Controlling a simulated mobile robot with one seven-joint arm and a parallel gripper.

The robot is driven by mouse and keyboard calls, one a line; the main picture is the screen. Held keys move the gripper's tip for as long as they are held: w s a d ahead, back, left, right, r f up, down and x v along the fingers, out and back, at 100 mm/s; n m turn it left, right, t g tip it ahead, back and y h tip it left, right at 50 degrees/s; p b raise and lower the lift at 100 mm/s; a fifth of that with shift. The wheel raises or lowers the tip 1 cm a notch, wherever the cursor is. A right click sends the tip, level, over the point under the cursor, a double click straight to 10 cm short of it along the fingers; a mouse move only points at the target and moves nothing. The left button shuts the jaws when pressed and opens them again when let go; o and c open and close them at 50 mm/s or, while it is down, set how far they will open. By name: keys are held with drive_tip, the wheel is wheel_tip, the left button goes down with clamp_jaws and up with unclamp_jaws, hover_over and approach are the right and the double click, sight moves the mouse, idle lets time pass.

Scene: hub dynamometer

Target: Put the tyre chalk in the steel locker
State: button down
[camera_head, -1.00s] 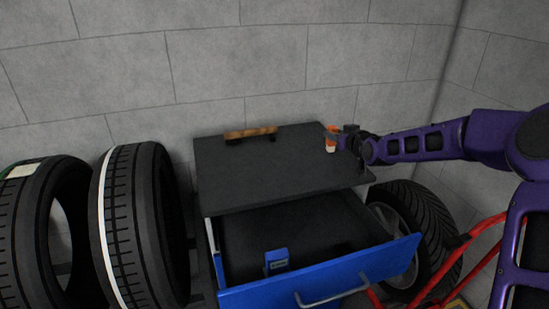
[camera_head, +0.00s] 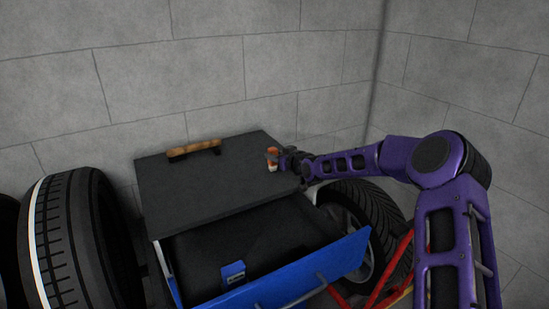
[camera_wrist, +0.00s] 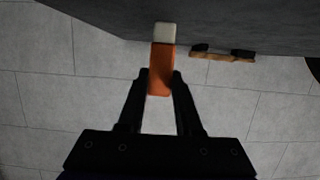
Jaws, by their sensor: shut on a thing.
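The tyre chalk (camera_head: 272,158), an orange block with a whitish end, is at the right edge of the cabinet's dark top. My gripper (camera_head: 280,158) reaches it from the right. In the wrist view my gripper (camera_wrist: 160,82) is shut on the orange part of the chalk (camera_wrist: 162,58), and its whitish end points away from the fingers toward the dark top. I cannot tell whether the chalk touches the top. I cannot make out a separate steel locker in either view.
The cabinet (camera_head: 205,185) has an open blue-fronted drawer (camera_head: 300,275) with a small blue labelled item (camera_head: 233,272) inside. A wooden-handled brush (camera_head: 193,148) lies at the top's back edge. Tyres (camera_head: 75,240) stand left; a wheel (camera_head: 365,225) and red frame (camera_head: 390,272) stand right.

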drive_tip(key=shift+f, duration=0.35)
drive_tip(key=c, duration=0.6)
unclamp_jaws()
drive_tip(key=shift+s+d+r, duration=0.1)
drive_tip(key=shift+s+r, duration=0.05)
drive_tip(key=shift+r, duration=0.1)
drive_tip(key=v, duration=1.1)
drive_tip(key=shift+s+d+r, duration=0.1)
drive_tip(key=shift+s+d, duration=0.05)
drive_tip(key=shift+s, duration=0.1)
